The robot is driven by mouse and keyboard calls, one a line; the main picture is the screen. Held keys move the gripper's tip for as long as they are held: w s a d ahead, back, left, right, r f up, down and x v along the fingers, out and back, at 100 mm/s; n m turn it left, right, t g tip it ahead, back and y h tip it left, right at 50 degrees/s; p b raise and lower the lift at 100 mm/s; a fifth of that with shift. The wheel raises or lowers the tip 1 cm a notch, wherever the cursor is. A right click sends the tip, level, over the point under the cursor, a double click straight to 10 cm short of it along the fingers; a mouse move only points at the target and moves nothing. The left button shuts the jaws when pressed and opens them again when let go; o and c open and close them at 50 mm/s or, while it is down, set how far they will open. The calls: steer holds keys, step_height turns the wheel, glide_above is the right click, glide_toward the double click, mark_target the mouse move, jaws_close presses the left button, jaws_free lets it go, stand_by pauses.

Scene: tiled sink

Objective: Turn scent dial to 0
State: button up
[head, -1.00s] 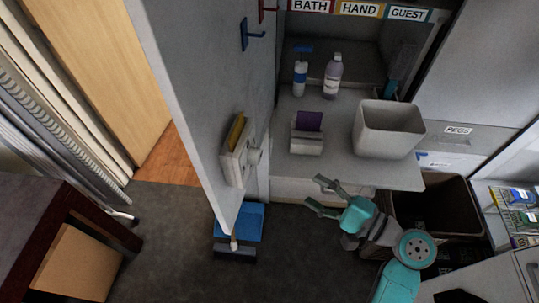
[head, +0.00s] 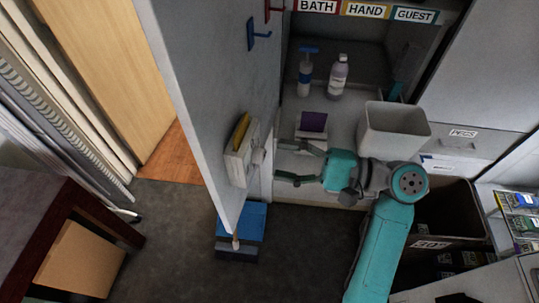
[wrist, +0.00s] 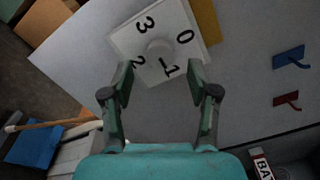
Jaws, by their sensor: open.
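The scent dial is a pale square unit (head: 239,158) on the grey upright panel, with a round knob (head: 259,156) facing right in the head view. In the wrist view its white face (wrist: 184,62) carries the numbers 0, 1, 2 and 3 around the knob (wrist: 160,47). A small dark mark shows below the knob near the 1, but I cannot tell the setting surely. My gripper (head: 277,161) is open and empty, pointing at the dial. In the wrist view its fingertips (wrist: 160,76) are spread to either side below the knob, apparently not touching it.
A yellow piece (head: 240,131) sits behind the dial unit. Blue (head: 258,36) and red hooks are higher on the panel. A shelf holds a white bin (head: 394,132), bottles (head: 337,76) and a purple-topped box (head: 312,123) close to my gripper.

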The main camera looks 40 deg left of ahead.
mark_target(259, 156)
steer(key=shift+x, duration=1.8)
jaws_close()
